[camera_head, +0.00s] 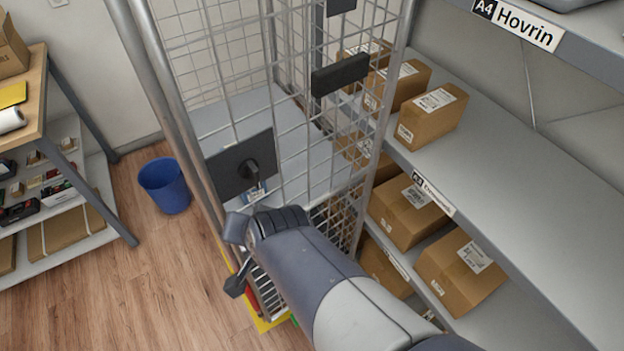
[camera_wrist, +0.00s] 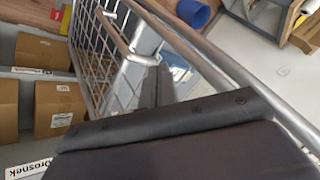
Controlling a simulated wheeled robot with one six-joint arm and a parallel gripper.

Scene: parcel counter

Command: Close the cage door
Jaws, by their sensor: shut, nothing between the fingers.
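The wire-mesh cage (camera_head: 300,120) stands in the middle of the head view, with grey shelves inside. My arm reaches up to the front mesh just below the plate. My gripper (camera_wrist: 157,85) is shut and empty in the wrist view, close to the mesh and the metal posts (camera_wrist: 215,60).
Shelving with cardboard boxes (camera_head: 430,115) stands close on the right. A blue bin (camera_head: 165,185) is on the floor to the left, beside a wooden-topped bench (camera_head: 30,100) with laden lower shelves. Wooden floor (camera_head: 130,290) is open at the lower left.

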